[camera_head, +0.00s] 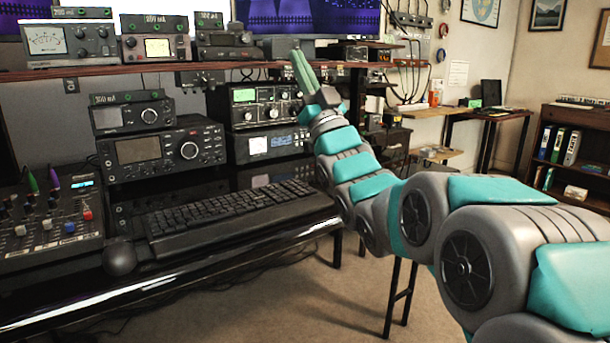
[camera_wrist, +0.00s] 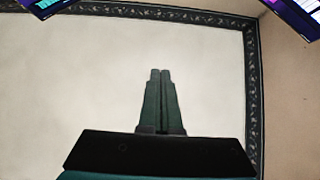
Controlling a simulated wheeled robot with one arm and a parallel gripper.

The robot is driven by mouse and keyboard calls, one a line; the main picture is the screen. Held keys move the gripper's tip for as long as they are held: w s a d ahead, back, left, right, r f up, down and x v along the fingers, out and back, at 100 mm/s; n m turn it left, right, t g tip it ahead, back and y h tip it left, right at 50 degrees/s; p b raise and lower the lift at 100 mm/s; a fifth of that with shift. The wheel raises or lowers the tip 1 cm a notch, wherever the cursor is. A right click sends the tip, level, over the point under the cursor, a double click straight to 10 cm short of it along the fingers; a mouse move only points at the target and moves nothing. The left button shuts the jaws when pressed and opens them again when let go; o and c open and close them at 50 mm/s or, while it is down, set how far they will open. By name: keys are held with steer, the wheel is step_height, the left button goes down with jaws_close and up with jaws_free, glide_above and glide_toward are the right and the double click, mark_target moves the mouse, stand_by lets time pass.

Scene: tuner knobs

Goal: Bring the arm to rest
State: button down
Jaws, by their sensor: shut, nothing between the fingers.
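My gripper (camera_head: 303,70) is raised at the end of my teal and grey arm, in front of the radio bench in the head view. Its green fingers point up and a little left, near the edge of the upper shelf. In the wrist view the two fingers of my gripper (camera_wrist: 160,72) lie side by side, shut and empty. Behind them is a pale ceiling with a dark patterned border. I cannot tell whether the gripper touches the shelf; it appears apart from it.
The upper shelf (camera_head: 150,69) carries several meters and radios. Below it stand a radio with a large dial (camera_head: 162,150), stacked units (camera_head: 267,117), a keyboard (camera_head: 235,215) and a mixer (camera_head: 45,225). A bookcase (camera_head: 570,150) stands at far right. Open floor (camera_head: 330,300) lies in front.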

steer(key=w+d+f+m+g+h, duration=0.25)
steer(key=f+h, duration=0.25)
steer(key=f, duration=0.3)
steer(key=w+d+f+m+g+h, duration=0.1)
steer(key=d+f+m+g+h, duration=0.1)
steer(key=d+f+h, duration=0.35)
steer(key=s+d+f+m+g+h, duration=0.1)
steer(key=s+d+f+g+h, duration=0.3)
steer(key=f, duration=0.6)
steer(key=s+f+m+g, duration=0.1)
steer(key=s+f+g, duration=0.3)
steer(key=f, duration=0.6)
steer(key=s+d+f+g+h, duration=0.1)
steer(key=s+d+f+g, duration=0.15)
steer(key=s+f, duration=0.55)
steer(key=s+d+f+g, duration=0.2)
steer(key=s+f+g, duration=0.2)
steer(key=s, duration=0.8)
steer(key=s+f+g, duration=0.2)
steer(key=s+g, duration=0.1)
steer(key=s, duration=0.6)
steer(key=s+f+g, duration=0.2)
steer(key=s+g, duration=0.1)
steer(key=s, duration=0.7)
steer(key=shift+a, duration=0.25)
